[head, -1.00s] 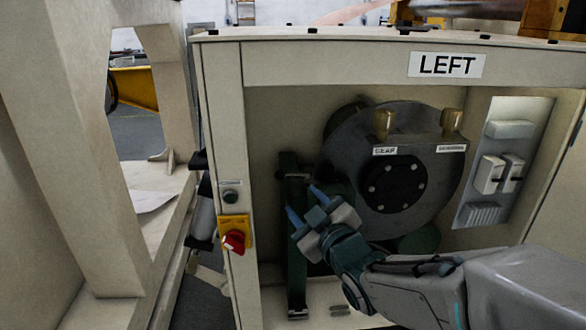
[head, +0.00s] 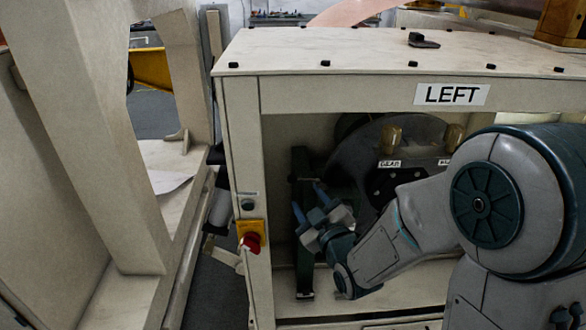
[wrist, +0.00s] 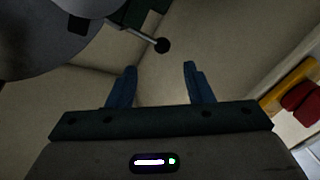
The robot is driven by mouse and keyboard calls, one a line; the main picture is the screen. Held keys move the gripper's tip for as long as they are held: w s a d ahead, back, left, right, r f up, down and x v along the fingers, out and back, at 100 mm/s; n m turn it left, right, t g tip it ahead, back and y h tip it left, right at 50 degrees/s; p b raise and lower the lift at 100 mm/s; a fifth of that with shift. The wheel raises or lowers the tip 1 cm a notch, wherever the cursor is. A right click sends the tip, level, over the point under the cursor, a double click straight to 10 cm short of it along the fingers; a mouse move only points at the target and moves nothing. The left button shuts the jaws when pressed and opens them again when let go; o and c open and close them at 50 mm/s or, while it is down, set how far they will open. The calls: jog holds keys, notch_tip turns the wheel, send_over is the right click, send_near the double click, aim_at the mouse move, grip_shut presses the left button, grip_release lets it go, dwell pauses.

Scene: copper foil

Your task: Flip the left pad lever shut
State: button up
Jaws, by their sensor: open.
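The pad lever, a thin metal rod with a black ball knob (wrist: 163,45), shows in the wrist view just beyond my fingertips. It sticks out from a dark green block (wrist: 130,16) beside a grey disc. My gripper (wrist: 159,68) is open, with two blue fingers apart and nothing between them. The knob lies ahead of the gap, and I see no contact. In the head view my gripper (head: 308,201) is inside the cabinet marked LEFT, in front of the dark green upright (head: 302,268). The lever is too small and dark there to judge its angle.
The dark disc (head: 350,160) with brass-coloured blocks (head: 391,139) is right of my gripper, partly behind my arm. A red knob on a yellow plate (head: 251,236) sits on the cabinet's left post (head: 238,160). The cabinet top (head: 340,48) is above.

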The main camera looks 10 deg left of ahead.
aim_at(294, 182)
jog(key=p+x, duration=0.2)
jog(key=x, duration=0.8)
grip_shut()
jog(key=shift+s+f, duration=0.1)
